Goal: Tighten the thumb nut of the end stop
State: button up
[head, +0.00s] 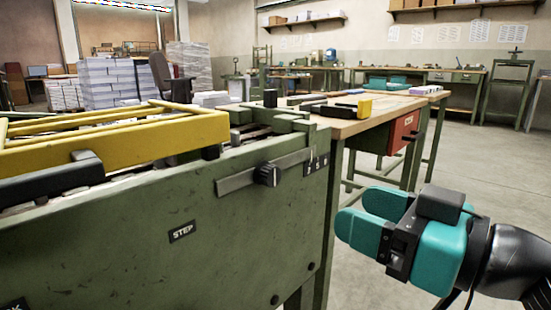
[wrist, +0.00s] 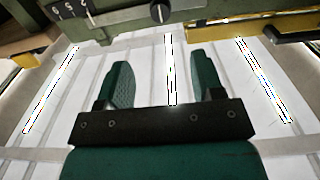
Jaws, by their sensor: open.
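The thumb nut (head: 268,174) is a black knurled knob on the end stop's flat grey metal bar (head: 237,182), mounted on the side of the green machine. In the wrist view the thumb nut (wrist: 160,13) shows at the top edge, and the machine appears upside down there. My gripper (head: 366,217) is teal, to the right of the nut and lower in the head view, apart from it. In the wrist view its two fingers (wrist: 161,68) stand apart with nothing between them. How tight the nut is cannot be told.
A yellow guard frame (head: 120,138) lies over the machine's top. A black plate with white marks (head: 316,164) sits just right of the bar. A wooden workbench (head: 365,117) with a red box (head: 400,133) stands behind. Open floor lies to the right.

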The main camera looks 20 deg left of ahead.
aim_at(274, 179)
jog(key=p+x, duration=0.4)
jog(key=x, duration=1)
jog(key=shift+a+p, duration=0.2)
jog(key=shift+p, duration=0.15)
jog(key=c, duration=0.9)
